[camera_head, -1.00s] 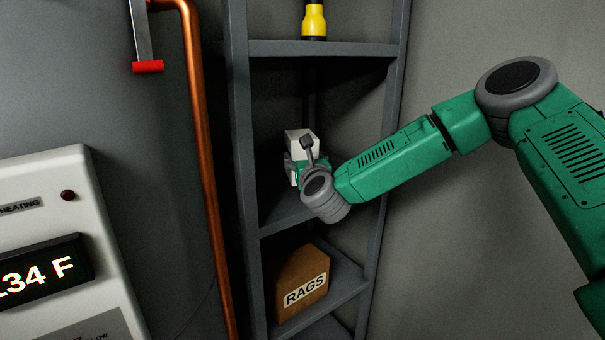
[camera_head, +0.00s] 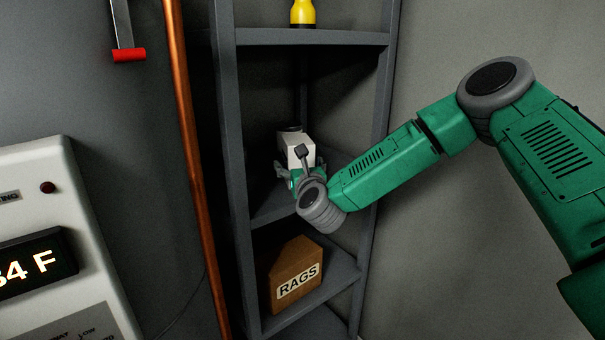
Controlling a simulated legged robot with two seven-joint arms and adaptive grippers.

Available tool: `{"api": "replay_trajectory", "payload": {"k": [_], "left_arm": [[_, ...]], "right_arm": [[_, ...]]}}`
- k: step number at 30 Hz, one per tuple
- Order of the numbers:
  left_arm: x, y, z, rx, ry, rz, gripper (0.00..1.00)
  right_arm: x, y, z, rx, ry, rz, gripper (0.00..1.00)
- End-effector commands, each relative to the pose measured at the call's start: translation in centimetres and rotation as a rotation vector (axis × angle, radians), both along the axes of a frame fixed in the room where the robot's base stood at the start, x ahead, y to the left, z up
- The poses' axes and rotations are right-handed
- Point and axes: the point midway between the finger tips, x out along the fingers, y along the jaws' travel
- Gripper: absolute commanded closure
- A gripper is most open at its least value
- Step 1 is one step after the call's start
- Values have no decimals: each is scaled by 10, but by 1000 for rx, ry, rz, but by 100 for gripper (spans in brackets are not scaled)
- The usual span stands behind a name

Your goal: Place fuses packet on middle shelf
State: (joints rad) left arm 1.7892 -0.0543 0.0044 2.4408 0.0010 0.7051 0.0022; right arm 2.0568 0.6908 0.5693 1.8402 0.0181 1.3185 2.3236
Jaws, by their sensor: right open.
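The fuses packet, a small white box (camera_head: 296,140), is at the middle shelf (camera_head: 272,207) of the grey corner rack. My right gripper (camera_head: 291,163) reaches in from the right, in front of the packet. Its fingers are spread, one across the packet's near face and one low on its left side. The gripper and wrist hide the packet's lower part, so I cannot see whether its base touches the shelf. My left gripper is out of view.
A brown box marked RAGS (camera_head: 296,274) stands on the shelf below. A yellow and black object (camera_head: 303,12) stands on the shelf above. A rack post (camera_head: 231,160) and a copper pipe (camera_head: 190,140) are left of the gripper. The heating panel (camera_head: 60,220) is further left.

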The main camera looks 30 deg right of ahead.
Motion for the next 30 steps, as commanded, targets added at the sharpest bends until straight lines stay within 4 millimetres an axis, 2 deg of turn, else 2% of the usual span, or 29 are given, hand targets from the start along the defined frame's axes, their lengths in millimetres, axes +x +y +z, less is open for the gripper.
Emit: {"api": "replay_trajectory", "payload": {"k": [9,13,18,24,26,28,29,30], "left_arm": [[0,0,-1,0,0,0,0],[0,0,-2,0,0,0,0],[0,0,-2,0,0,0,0],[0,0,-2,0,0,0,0],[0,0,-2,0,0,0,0],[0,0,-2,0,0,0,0],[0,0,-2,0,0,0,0],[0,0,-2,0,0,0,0]], "right_arm": [[-62,25,0,2,-1,2,17],[-83,34,1,-1,0,3,17],[-98,39,0,0,0,1,17],[-102,41,-3,-12,9,7,17],[-103,49,-12,-57,47,34,17],[-107,68,-35,-172,140,103,17],[-110,79,-49,-244,194,146,17],[-117,95,-71,-361,276,218,17]]}}
